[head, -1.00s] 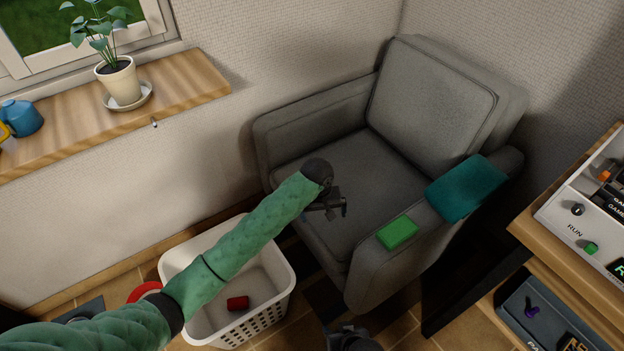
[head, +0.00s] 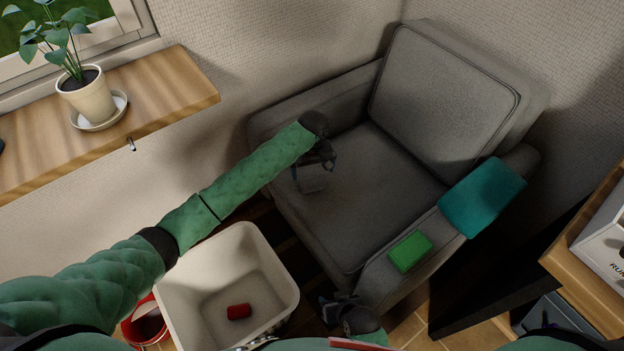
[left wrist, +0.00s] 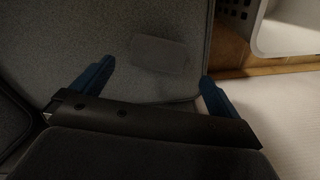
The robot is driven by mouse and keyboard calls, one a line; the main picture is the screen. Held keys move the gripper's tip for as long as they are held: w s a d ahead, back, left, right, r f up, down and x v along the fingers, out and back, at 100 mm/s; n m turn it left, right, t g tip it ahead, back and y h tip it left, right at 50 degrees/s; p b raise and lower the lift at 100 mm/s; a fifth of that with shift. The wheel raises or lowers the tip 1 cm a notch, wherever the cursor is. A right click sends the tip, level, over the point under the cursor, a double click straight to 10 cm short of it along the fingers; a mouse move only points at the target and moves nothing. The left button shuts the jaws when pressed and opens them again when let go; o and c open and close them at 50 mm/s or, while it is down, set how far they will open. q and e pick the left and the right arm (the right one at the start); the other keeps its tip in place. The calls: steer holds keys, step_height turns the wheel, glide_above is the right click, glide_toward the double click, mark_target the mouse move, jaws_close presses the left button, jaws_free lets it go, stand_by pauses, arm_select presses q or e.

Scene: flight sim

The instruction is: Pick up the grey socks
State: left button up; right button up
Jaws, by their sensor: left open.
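The grey socks (head: 312,179) look like a small folded grey bundle on the front left of the armchair's grey seat, close to its colour. In the left wrist view the grey socks (left wrist: 160,53) lie flat on the cushion, ahead of and between the fingers. My left gripper (head: 316,163) is over the seat right by the socks; in the left wrist view its blue fingers (left wrist: 155,84) are apart with nothing between them. I cannot tell its exact height above the socks. My right gripper (head: 340,306) is low beside the armchair's front; its jaws are unclear.
The grey armchair (head: 400,195) bears a green block (head: 410,251) and a teal cloth (head: 482,197) on its right armrest. A white basket (head: 181,290) holding a red roll (head: 238,312) stands at front left. A wooden sill (head: 165,92) carries a potted plant (head: 88,95).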

mark_target(314, 179)
arm_select(q)
steer(key=shift+w+f, duration=0.1)
steer(key=shift+f, duration=3.25)
steer(key=c, duration=1)
steer(key=shift+d+r, duration=0.1)
steer(key=shift+r, duration=0.3)
steer(key=r, duration=0.2)
steer(key=d+r, duration=0.1)
steer(key=r, duration=0.1)
steer(key=shift+s, duration=0.2)
steer(key=s+d+r, duration=0.3)
steer(key=d+r, duration=0.3)
steer(key=d, duration=0.4)
steer(key=shift+r, duration=0.15)
steer(key=shift+d, duration=0.1)
